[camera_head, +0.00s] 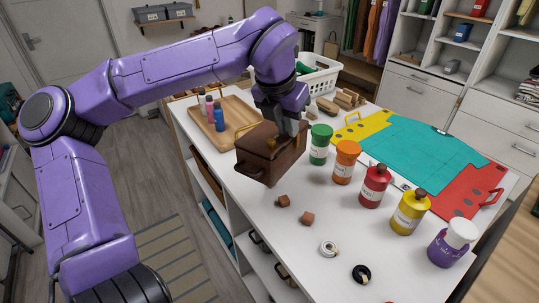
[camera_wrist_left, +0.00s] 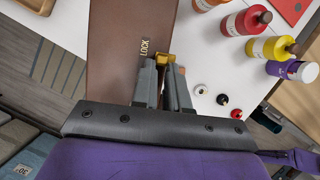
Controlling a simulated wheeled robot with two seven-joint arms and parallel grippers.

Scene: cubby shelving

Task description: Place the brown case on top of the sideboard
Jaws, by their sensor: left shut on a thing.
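The brown case (camera_head: 265,160) is a boxy brown case over the left part of the white top of what looks like the sideboard (camera_head: 260,225). I cannot tell whether its underside touches the top. My left gripper (camera_head: 285,133) comes down on it from above and is shut on it. In the left wrist view, the fingertips (camera_wrist_left: 165,72) close by a gold clasp beside a "LOCK" label on the brown case (camera_wrist_left: 115,50). The fingers hide part of the clasp. My right gripper is in neither view.
A wooden tray (camera_head: 226,128) with small bottles stands behind the case. Several colored bottles, including a green one (camera_head: 320,145), stand close to its right. Small brown blocks (camera_head: 307,218) and tape rolls (camera_head: 328,249) lie in front. A white basket (camera_head: 320,75) stands at the back.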

